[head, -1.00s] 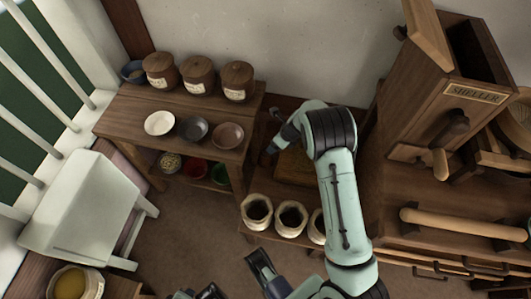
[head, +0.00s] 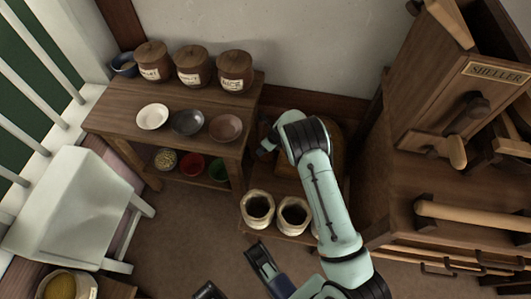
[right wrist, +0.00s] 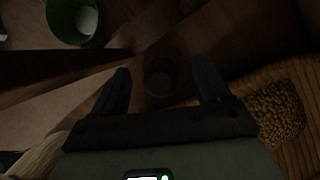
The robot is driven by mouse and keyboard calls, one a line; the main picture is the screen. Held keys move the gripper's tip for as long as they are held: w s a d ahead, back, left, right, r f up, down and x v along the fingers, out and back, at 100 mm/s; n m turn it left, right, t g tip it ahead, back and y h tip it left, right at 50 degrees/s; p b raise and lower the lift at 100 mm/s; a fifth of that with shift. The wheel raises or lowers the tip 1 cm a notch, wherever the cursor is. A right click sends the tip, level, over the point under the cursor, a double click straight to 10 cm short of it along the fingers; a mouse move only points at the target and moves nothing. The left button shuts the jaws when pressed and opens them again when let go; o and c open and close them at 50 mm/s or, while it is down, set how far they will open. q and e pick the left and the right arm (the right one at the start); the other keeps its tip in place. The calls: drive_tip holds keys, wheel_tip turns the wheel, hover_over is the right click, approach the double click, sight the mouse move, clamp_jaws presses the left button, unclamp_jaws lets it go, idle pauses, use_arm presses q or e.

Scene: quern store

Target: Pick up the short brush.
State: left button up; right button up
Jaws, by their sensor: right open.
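I cannot make out the short brush for certain in either view. My right arm reaches over the low wooden bench, and its gripper (head: 266,147) is near the shelf unit's right end, largely hidden by the arm. In the right wrist view its dark fingers (right wrist: 161,84) stand apart. A dim, round, dark cup-like thing (right wrist: 160,76) shows between and below them; I cannot tell what is in it or whether it is touched. Dark parts of what seems my left gripper (head: 235,277) show at the bottom of the head view, its jaws unclear.
The shelf unit (head: 105,118) carries lidded jars and bowls; a green bowl (head: 218,170) sits below, also in the wrist view (right wrist: 72,20). Open sacks (head: 257,208) stand before my right arm. Grain (right wrist: 273,112) lies on ribbed wood. The sheller (head: 460,105) stands right.

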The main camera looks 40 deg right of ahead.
drive_tip(key=shift+w+f, duration=0.2)
drive_tip(key=shift+f, duration=0.25)
use_arm(q)
drive_tip(key=shift+s+f, duration=0.2)
drive_tip(key=shift+s, duration=0.2)
use_arm(e)
drive_tip(key=shift+c, duration=0.2)
